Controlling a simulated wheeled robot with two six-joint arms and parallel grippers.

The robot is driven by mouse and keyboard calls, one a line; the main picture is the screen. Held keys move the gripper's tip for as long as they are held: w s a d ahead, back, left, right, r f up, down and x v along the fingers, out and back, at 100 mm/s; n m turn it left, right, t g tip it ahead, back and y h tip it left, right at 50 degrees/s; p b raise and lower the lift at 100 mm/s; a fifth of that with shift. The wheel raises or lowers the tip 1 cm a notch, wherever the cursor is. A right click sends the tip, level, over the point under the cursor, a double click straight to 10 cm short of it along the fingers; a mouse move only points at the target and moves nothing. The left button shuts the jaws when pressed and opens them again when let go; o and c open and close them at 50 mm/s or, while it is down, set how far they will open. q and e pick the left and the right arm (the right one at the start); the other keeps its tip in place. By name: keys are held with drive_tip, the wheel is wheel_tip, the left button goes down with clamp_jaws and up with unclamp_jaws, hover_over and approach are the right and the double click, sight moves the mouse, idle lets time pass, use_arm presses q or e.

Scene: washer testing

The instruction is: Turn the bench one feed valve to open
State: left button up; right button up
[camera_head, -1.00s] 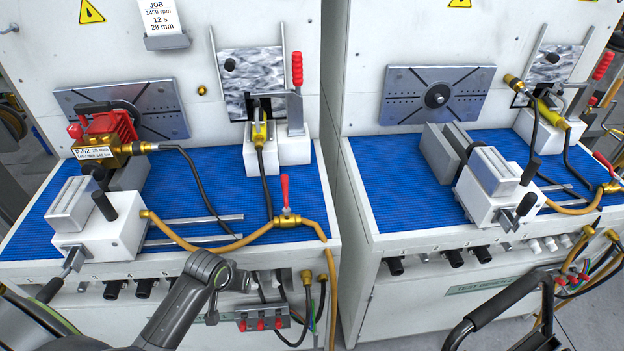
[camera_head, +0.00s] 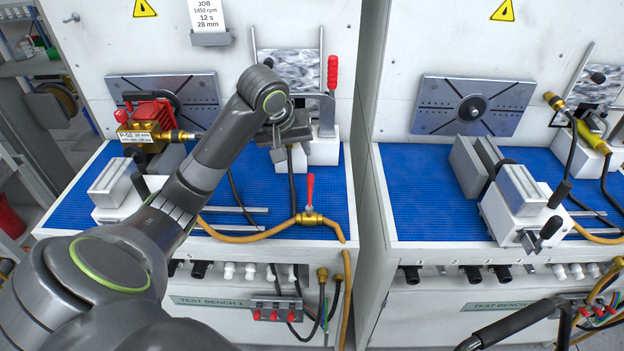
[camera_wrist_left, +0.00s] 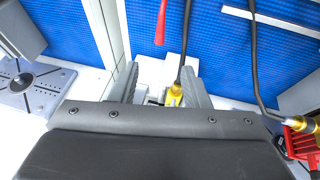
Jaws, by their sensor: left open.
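The bench one feed valve (camera_head: 310,218) is a brass fitting in the orange hose on the front part of the left bench. Its red lever (camera_head: 310,188) stands up, across the line of the hose. The red lever also shows at the top of the left wrist view (camera_wrist_left: 161,22). My left gripper (camera_head: 286,140) is above the back of the bench, behind the valve and apart from it. In the left wrist view its two fingers (camera_wrist_left: 161,82) are spread, with a white block and a yellow nozzle beyond them. My right gripper is not in view.
A red and brass pump (camera_head: 150,125) and a grey vise (camera_head: 115,190) stand at the left of the bench. A red-handled clamp (camera_head: 332,75) rises at the back right. Bench two (camera_head: 420,200) stands to the right across a narrow gap.

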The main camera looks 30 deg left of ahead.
sight(309, 181)
use_arm(q)
drive_tip(key=x, duration=1.7)
drive_tip(key=shift+f+p, duration=0.1)
drive_tip(key=shift+p, duration=0.25)
clamp_jaws()
